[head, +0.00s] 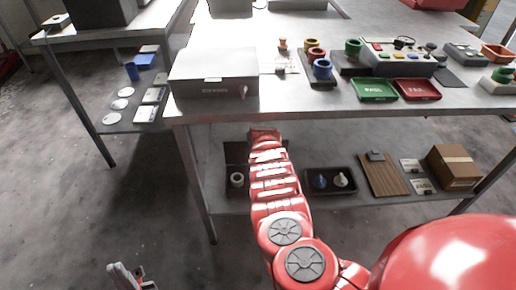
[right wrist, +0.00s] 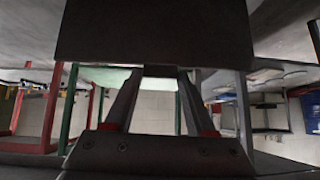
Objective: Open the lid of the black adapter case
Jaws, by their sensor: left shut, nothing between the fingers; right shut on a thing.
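The black adapter case (head: 213,82) sits on the left end of the bench top in the head view. Its lid looks shut, and a small light latch or tab shows on its front face. My right arm reaches up to just below the bench's front edge, and its gripper is hidden in that view. In the right wrist view my right gripper (right wrist: 158,74) has its fingers converging at a dark block-like thing (right wrist: 152,32). I cannot tell what that thing is. My left gripper (head: 130,278) is shut and empty, low at the bottom left, away from the case.
On the bench (head: 300,106) stand several coloured cups, a green tray (head: 375,89), a red tray (head: 417,89) and a control box (head: 400,65). The lower shelf holds a black tray (head: 330,181), a wooden board (head: 383,175) and a cardboard box (head: 454,167). Floor at left is clear.

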